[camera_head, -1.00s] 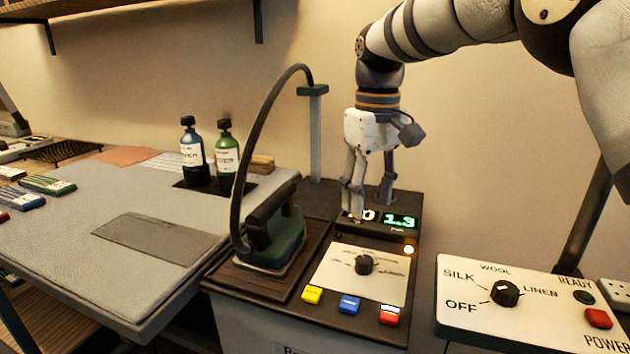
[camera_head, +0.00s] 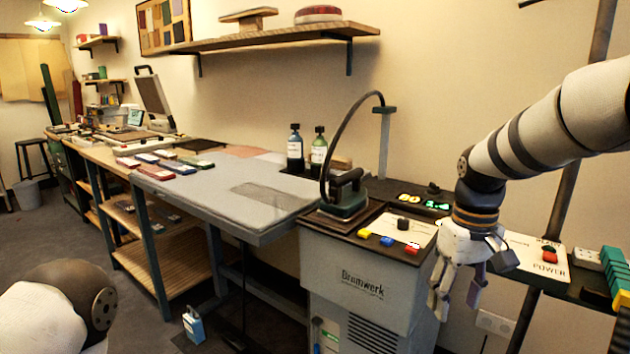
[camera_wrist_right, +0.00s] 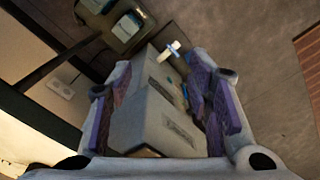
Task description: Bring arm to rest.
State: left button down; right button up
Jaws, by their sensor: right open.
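My right gripper (camera_head: 456,300) hangs in front of the right side of the grey Bromwerk steam station (camera_head: 362,290), its fingers pointing down. Its fingers are apart and nothing is between them. In the right wrist view the open fingers (camera_wrist_right: 167,90) show on both sides, with a pale box-like body (camera_wrist_right: 150,115) beyond them. The green-sided iron (camera_head: 345,203) sits on its dark rest on the station, with its hose curving up to a post. My left arm shows only as a link at the lower left; its gripper is out of view.
The grey ironing board (camera_head: 232,190) holds a blue bottle (camera_head: 295,150) and a green bottle (camera_head: 318,152). Open floor (camera_head: 60,225) lies at the left.

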jog(key=s+f+m+g, duration=0.1)
jog(key=s+f, duration=0.4)
jog(key=f, duration=0.6)
jog(key=s+f, duration=0.6)
jog(key=f, duration=0.5)
pick_arm(q)
jog(key=shift+w+f, duration=0.1)
jog(key=shift+w, duration=0.8)
pick_arm(e)
jog(key=s+f, duration=0.3)
jog(key=s, duration=1)
jog(key=s+f+m, duration=0.1)
jog(key=s+f, duration=0.1)
jog(key=s, duration=1.2)
jog(key=shift+a+f+m+g, duration=0.3)
jog(key=shift+a+f+g, duration=0.1)
jog(key=shift+a, duration=0.05)
